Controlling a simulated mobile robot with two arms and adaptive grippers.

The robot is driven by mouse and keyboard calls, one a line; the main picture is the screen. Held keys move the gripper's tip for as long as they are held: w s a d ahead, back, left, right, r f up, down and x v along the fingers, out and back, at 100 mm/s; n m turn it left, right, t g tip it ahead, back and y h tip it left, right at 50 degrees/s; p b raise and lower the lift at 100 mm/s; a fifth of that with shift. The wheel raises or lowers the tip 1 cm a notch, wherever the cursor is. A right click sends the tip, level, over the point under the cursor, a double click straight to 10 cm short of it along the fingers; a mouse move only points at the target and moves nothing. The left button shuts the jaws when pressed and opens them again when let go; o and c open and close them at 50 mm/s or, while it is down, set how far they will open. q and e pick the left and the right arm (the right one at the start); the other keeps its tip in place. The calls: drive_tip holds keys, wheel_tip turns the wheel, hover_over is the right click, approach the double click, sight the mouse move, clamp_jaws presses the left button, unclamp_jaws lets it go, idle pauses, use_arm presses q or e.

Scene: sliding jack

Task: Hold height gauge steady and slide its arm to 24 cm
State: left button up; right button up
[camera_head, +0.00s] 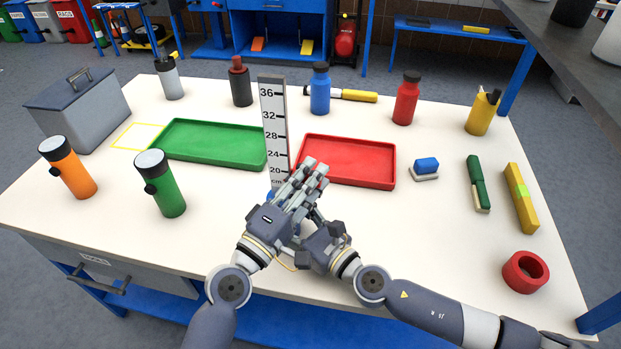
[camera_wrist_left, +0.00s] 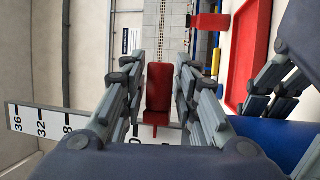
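The height gauge (camera_head: 272,100) stands upright near the table's middle, with a white scale marked 20 to 36 in the head view. Its scale also shows sideways in the left wrist view (camera_wrist_left: 40,121). The gauge's red arm (camera_wrist_left: 158,88) lies between the fingers of my left gripper (camera_wrist_left: 161,68), which are apart with a narrow gap beside it. In the head view my left gripper (camera_head: 312,170) is in front of the gauge's lower part and hides the arm. My right gripper (camera_head: 314,217) is low beside it, near a blue part (camera_wrist_left: 270,138); its grip is hidden.
A green tray (camera_head: 178,158) lies left of the gauge and a red tray (camera_head: 345,181) right of it. Orange (camera_head: 70,172) and green (camera_head: 166,190) flashlights stand at the left. Several bottles stand behind. A red ring (camera_head: 514,286) lies at front right.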

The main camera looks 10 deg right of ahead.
use_arm(q)
clamp_jaws()
wheel_tip(320, 180, up, 6)
drive_tip(key=shift+r, duration=0.1)
drive_tip(key=o, duration=0.6)
unclamp_jaws()
drive_tip(key=v, duration=1.2)
